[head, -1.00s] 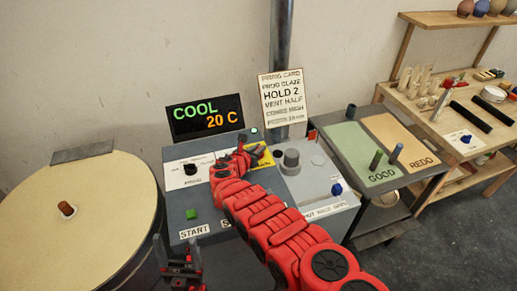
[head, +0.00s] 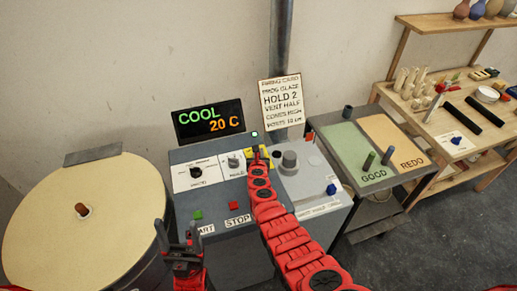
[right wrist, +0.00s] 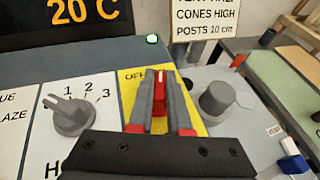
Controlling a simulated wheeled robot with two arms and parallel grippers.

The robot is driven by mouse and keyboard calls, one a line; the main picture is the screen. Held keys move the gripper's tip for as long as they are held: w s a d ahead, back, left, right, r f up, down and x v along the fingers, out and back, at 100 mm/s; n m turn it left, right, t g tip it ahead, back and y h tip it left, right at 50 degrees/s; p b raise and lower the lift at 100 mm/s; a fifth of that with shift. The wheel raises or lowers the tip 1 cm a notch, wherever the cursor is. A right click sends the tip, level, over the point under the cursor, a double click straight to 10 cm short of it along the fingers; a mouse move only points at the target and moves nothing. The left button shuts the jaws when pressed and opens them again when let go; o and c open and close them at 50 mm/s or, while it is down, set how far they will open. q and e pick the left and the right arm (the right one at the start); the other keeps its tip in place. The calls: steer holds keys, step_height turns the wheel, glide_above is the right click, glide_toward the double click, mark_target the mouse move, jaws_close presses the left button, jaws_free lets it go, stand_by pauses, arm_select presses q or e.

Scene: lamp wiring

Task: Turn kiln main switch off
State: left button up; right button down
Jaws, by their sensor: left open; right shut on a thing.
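The kiln main switch is a red lever (right wrist: 158,92) on a yellow plate (right wrist: 131,88), seen in the right wrist view. The plate's top edge shows the start of an "OFF" label, partly hidden by a finger. My right gripper (right wrist: 160,84) is shut on the lever, one finger on each side. In the head view my right gripper (head: 257,158) covers most of the switch on the kiln control panel (head: 205,157). My left gripper (head: 179,234) is open and empty, low in front of the panel's left side. The display (head: 208,121) reads COOL 20 C.
The hold knob (head: 233,161) is left of the switch, and a grey round knob (head: 289,159) is to its right. A green START button (head: 198,215) and red STOP button (head: 233,205) sit lower. The round kiln lid (head: 50,225) is at left, the sorting cart (head: 345,140) at right.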

steer(key=shift+s+a+f+n+y, duration=0.15)
steer(key=shift+n+y, duration=0.25)
steer(key=shift+y, duration=0.1)
steer(key=shift+d+f+n+y, duration=0.1)
steer(key=shift+d+n+y, duration=0.15)
steer(key=shift+n+y, duration=0.15)
steer(key=shift+f+n+y, duration=0.15)
steer(key=shift+n+y, duration=0.35)
steer(key=shift+y, duration=0.1)
steer(key=n+g+y+b, duration=0.1)
steer(key=n+y+b, duration=0.2)
steer(key=b, duration=0.3)
steer(key=f+n+g+y+b, duration=0.1)
steer(key=n+g+y+b, duration=0.1)
steer(key=b, duration=0.5)
steer(key=shift+f+n+y, duration=0.1)
steer(key=shift+n+y, duration=0.3)
steer(key=shift+y, duration=0.1)
steer(key=n+g+y+b, duration=0.1)
steer(key=n+g+b, duration=0.1)
steer(key=b, duration=0.6)
steer(key=n+g+y+b, duration=0.2)
steer(key=b, duration=0.5)
steer(key=shift+a+r+b, duration=0.15)
steer(key=shift+r+b, duration=0.25)
steer(key=shift+r+n+g+b, duration=0.2)
steer(key=shift+n+g+b, duration=0.15)
steer(key=shift+b, duration=0.25)
